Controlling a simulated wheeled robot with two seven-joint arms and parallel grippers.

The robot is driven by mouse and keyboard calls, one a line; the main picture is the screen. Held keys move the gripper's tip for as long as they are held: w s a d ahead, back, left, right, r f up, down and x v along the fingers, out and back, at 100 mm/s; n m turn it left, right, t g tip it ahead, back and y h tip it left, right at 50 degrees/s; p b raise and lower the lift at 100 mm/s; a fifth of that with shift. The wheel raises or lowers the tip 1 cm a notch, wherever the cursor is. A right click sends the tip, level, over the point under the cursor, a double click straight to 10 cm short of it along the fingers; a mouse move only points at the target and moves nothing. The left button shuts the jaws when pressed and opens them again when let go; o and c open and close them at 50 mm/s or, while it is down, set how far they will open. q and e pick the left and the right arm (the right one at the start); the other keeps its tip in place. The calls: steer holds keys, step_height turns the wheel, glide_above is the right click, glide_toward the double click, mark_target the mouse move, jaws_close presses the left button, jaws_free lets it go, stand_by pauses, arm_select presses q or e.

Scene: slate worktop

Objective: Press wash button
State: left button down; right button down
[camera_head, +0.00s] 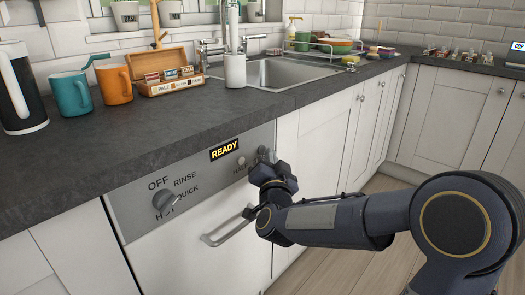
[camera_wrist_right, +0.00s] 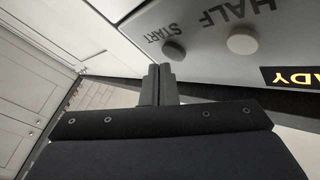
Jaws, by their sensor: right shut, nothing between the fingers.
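The dishwasher's grey control panel (camera_head: 130,208) sits under the worktop, with a lit READY display (camera_head: 225,149). In the right wrist view the panel shows a darker round button labelled START (camera_wrist_right: 174,51) and a paler one labelled HALF (camera_wrist_right: 242,43). The HALF button also shows in the head view (camera_head: 241,161). My right gripper (camera_head: 266,157) is shut and empty at the panel's right end, where it largely hides the START area in the head view. In the right wrist view its closed fingertips (camera_wrist_right: 160,72) are close below START; I cannot tell whether they touch anything. My left gripper is out of view.
A programme knob (camera_head: 165,202) is on the panel's left, and the dishwasher door handle (camera_head: 228,228) juts out below. The slate worktop (camera_head: 150,130) overhangs the panel, with mugs (camera_head: 115,84), a tea box (camera_head: 170,82) and a sink (camera_head: 285,72) on top. Open floor lies right.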

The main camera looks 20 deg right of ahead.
steer(key=shift+w+a, duration=0.1)
steer(key=shift+w, duration=0.15)
steer(key=shift+w+a, duration=0.15)
steer(key=shift+w, duration=0.15)
stand_by(0.5)
stand_by(0.4)
steer(key=shift+s+d, duration=0.3)
steer(key=shift+s, duration=0.4)
steer(key=shift+s+b, duration=0.1)
steer(key=shift+b, duration=0.2)
steer(key=shift+s+d+b, duration=0.1)
steer(key=shift+s+d, duration=0.2)
steer(key=shift+s, duration=0.45)
steer(key=shift+s+d+b, duration=0.15)
steer(key=shift+s+d, duration=0.2)
steer(key=shift+s, duration=0.4)
steer(key=shift+s+d+b, duration=0.1)
steer(key=shift+s+d, duration=0.2)
steer(key=shift+s, duration=0.45)
